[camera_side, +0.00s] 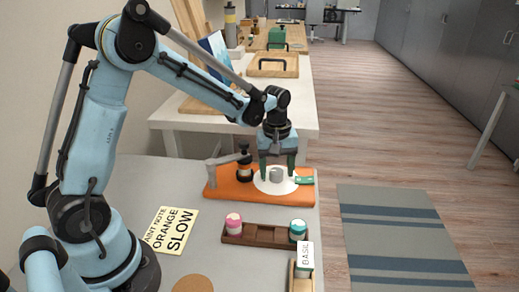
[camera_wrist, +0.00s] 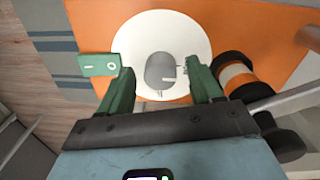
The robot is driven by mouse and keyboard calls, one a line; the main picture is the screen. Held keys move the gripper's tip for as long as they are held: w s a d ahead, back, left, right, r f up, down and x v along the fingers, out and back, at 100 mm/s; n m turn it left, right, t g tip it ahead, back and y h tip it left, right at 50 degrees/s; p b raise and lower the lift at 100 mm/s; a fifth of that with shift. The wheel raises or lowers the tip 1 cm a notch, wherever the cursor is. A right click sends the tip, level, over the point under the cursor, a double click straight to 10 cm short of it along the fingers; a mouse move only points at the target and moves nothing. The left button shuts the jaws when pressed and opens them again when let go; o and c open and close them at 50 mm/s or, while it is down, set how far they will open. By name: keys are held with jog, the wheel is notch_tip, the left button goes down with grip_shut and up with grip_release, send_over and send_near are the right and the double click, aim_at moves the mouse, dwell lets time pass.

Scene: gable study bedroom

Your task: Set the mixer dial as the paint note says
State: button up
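The paint note (camera_side: 170,230) is a yellow card lying on the grey table; its readable words are "ORANGE" and "SLOW". The mixer has an orange base (camera_side: 220,188) with a round white disc (camera_side: 262,185). A grey dial knob (camera_side: 276,175) stands on the disc; it also shows in the wrist view (camera_wrist: 160,68). Small dark marks lie by the knob, too small to read. A green switch (camera_wrist: 100,65) marked I and O sits at the disc's edge. My gripper (camera_side: 277,168) is open and points down, its green fingers on either side of the knob, with visible gaps.
A dark pot with an orange band (camera_side: 244,168) stands left of the disc. A wooden rack (camera_side: 262,237) holds a pink-lidded jar (camera_side: 233,222) and a teal-lidded jar (camera_side: 297,229). A white "BASE" label (camera_side: 306,255) stands at the front right. A round brown coaster (camera_side: 193,284) lies in front.

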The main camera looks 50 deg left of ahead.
aim_at(274, 173)
jog(key=shift+r, duration=0.1)
notch_tip(274, 173, up, 12)
jog(key=shift+s, duration=0.2)
dwell(0.5)
jog(key=shift+s, duration=0.1)
jog(key=s+d+m+t, duration=0.2)
jog(key=s+m+t, duration=0.1)
jog(key=s+m, duration=0.2)
jog(key=s+d+f+m+t, duration=0.1)
jog(key=s+m+t, duration=0.2)
jog(key=s+m, duration=0.3)
jog(key=shift+s+d+f+t, duration=0.3)
jog(key=shift+s+d+t, duration=0.1)
jog(key=shift+s, duration=0.65)
